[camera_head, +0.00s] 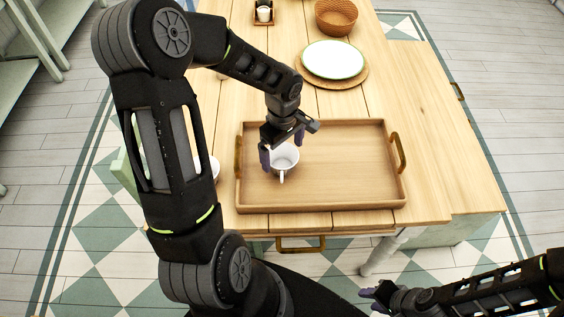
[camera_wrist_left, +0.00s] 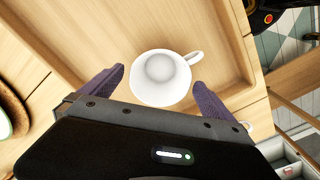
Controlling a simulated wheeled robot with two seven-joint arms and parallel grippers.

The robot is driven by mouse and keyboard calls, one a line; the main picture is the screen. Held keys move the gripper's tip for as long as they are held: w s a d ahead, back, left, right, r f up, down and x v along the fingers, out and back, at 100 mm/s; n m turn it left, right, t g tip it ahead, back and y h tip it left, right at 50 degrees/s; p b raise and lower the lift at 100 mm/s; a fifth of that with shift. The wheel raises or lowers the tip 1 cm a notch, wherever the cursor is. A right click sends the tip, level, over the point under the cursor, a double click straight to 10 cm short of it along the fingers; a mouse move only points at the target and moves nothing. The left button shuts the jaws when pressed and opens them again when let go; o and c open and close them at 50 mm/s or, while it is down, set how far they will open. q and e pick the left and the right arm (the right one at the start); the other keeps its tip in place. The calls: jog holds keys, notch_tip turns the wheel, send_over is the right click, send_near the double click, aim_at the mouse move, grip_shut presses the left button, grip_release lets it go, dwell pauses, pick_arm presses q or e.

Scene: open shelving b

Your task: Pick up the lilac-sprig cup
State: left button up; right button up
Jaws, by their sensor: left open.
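A white cup (camera_head: 284,160) stands upright in the left part of the wooden tray (camera_head: 340,202), with its handle toward the tray's near edge. It also shows in the left wrist view (camera_wrist_left: 161,78). No sprig pattern can be made out on it. My left gripper (camera_head: 282,147) is open above the tray, its purple fingers on either side of the cup. In the left wrist view the fingertips flank the cup and the handle is near the right one; I cannot tell whether they touch. My right gripper (camera_head: 373,297) is low at the bottom of the head view, away from the table.
The tray has raised rims and brass handles (camera_head: 397,151); its right part is empty. Behind it, a green-rimmed plate (camera_head: 333,60) sits on a woven mat. A wicker basket (camera_head: 336,16) stands farther back. A white item (camera_head: 214,168) left of the tray is mostly hidden by my arm.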

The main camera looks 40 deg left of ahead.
aim_at(283, 162)
pick_arm(q)
notch_tip(283, 162, down, 5)
jog(key=shift+f+p, duration=0.1)
jog(key=shift+p, duration=0.55)
jog(key=shift+d, duration=0.1)
jog(key=shift+c, duration=0.6)
jog(key=c, duration=1.4)
